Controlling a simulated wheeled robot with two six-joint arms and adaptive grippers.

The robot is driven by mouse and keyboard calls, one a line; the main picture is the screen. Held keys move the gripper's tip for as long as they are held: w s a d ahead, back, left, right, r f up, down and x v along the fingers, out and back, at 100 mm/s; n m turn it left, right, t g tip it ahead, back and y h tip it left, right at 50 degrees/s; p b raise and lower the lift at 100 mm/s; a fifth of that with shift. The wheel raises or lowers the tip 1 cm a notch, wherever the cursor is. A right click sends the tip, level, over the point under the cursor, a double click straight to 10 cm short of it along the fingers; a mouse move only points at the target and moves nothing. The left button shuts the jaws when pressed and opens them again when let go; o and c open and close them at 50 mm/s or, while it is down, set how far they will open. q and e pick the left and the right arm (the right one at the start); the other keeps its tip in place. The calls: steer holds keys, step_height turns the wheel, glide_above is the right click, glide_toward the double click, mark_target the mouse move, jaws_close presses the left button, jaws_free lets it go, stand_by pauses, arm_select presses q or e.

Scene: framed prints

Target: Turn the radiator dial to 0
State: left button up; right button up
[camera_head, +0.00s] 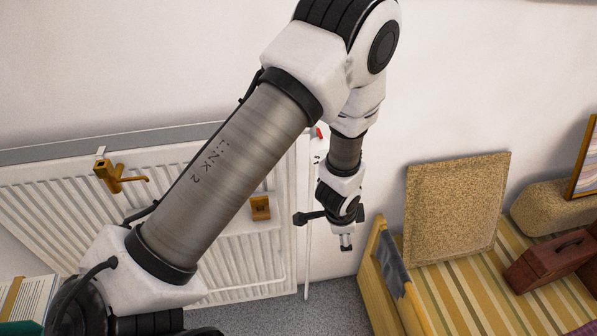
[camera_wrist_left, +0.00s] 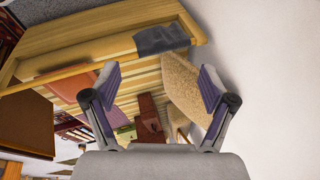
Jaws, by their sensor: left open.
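The white radiator (camera_head: 240,265) is fixed to the wall at the left, partly hidden behind my left arm. A small white and red part (camera_head: 318,133), perhaps the dial, shows at the top of a thin white pipe by the radiator's right end. My arm partly covers it, and its setting cannot be read. My left gripper (camera_head: 346,243) hangs to the right of the pipe, below that part and apart from it. In the left wrist view the left gripper (camera_wrist_left: 160,80) is open with nothing between its fingers. The dial is not in that view. My right gripper is not in view.
A wooden bench (camera_head: 376,290) with a striped cushion stands right of the gripper, a grey cloth (camera_head: 392,264) over its end. A tan cushion (camera_head: 455,208) and a brown case (camera_head: 548,262) are on it. Brass-coloured pieces (camera_head: 108,178) hang on the radiator.

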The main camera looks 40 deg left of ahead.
arm_select(q)
steer(key=s+a+f+n+t+y+b, duration=0.1)
steer(key=s+a+f+n+t+y, duration=0.1)
steer(key=s+a+f+n+y, duration=0.2)
steer(key=s+a+f+n, duration=0.3)
steer(key=s+f+n, duration=0.2)
steer(key=f+n, duration=0.2)
steer(key=shift+s+f+n+y+b, duration=0.2)
steer(key=shift+n+y+b, duration=0.15)
steer(key=shift+n, duration=1.05)
steer(key=shift+c, duration=0.4)
